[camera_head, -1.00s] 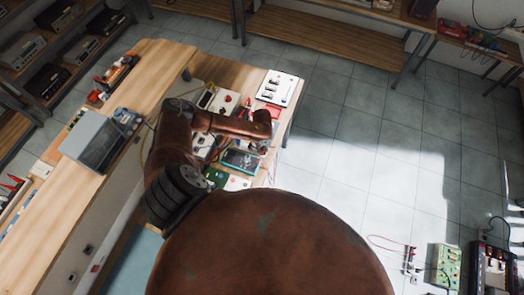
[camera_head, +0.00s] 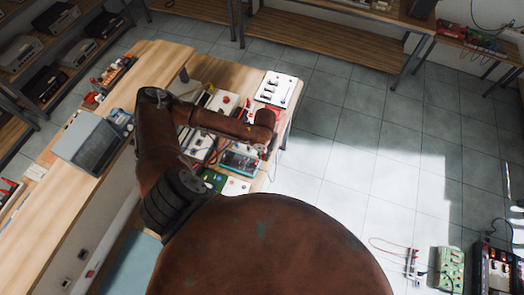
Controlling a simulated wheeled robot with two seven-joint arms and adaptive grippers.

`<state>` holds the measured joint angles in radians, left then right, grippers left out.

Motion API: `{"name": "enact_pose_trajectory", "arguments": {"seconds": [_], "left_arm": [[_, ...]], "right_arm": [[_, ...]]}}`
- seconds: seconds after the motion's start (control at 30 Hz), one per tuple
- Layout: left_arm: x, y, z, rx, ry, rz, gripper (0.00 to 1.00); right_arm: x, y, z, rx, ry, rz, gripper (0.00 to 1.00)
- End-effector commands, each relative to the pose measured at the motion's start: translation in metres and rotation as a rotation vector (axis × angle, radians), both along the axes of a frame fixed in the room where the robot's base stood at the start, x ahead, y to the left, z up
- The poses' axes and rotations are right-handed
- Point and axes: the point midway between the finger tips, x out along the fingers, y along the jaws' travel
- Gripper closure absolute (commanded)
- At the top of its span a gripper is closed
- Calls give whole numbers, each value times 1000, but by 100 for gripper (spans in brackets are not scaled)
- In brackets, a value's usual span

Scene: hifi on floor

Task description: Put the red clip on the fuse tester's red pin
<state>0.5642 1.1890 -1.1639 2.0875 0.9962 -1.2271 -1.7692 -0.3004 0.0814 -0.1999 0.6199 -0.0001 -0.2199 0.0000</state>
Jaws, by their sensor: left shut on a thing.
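My left arm reaches in from the left and bends down over the far end of the workbench. My left gripper (camera_head: 259,148) is at its tip, small and partly hidden by the wrist, just above a dark box with a glassy top (camera_head: 240,160). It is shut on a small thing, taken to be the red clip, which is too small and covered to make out. Pale panels with red knobs (camera_head: 225,104) lie behind the forearm. I cannot tell which device is the fuse tester, and its red pin cannot be made out. My right gripper is not in view.
A white panel with dark parts (camera_head: 279,90) lies at the bench's far corner. A green board (camera_head: 214,181) lies nearer. A grey case (camera_head: 88,142) sits on the left bench. Devices stand at lower right, including a green one (camera_head: 447,266). The tiled floor between is clear.

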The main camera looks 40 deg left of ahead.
Motion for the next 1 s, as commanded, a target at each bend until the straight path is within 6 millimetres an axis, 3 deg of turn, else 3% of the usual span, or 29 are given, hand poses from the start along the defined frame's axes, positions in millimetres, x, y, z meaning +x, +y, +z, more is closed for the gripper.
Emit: {"name": "enact_pose_trajectory", "arguments": {"seconds": [0.2,0.4,1.0], "left_arm": [[-25,-28,16,0,-1,-3,100],[-38,-42,25,1,-1,-1,100],[-42,-46,45,1,-1,1,100]], "right_arm": [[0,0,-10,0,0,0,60],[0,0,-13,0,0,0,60],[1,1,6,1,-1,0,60]]}}
